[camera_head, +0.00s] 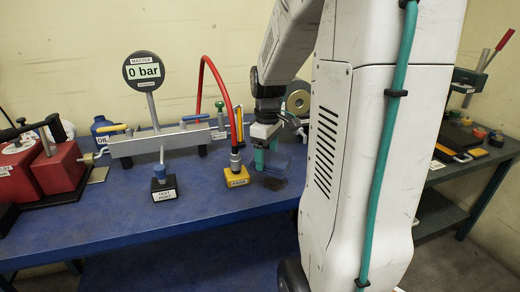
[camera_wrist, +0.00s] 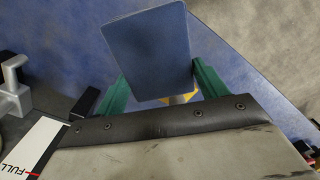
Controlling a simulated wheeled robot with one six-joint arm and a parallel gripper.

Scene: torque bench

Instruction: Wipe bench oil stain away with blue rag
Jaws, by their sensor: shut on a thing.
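My gripper (camera_head: 267,158) has green fingers and is low over the right part of the blue bench (camera_head: 215,198). It is shut on the blue rag (camera_head: 285,162), a dark blue flat piece. In the wrist view the rag (camera_wrist: 150,50) stands out between the green fingers of my gripper (camera_wrist: 160,88). A dark patch that looks like the oil stain (camera_head: 274,184) lies on the bench just below the rag. I cannot tell whether the rag touches the bench. My arm hides the bench further right.
A yellow block (camera_head: 237,177) with a red hose (camera_head: 222,80) stands just left of my gripper. A black test port (camera_head: 163,188), a grey manifold (camera_head: 160,143) and a 0 bar gauge (camera_head: 144,71) stand further left. The front middle of the bench is clear.

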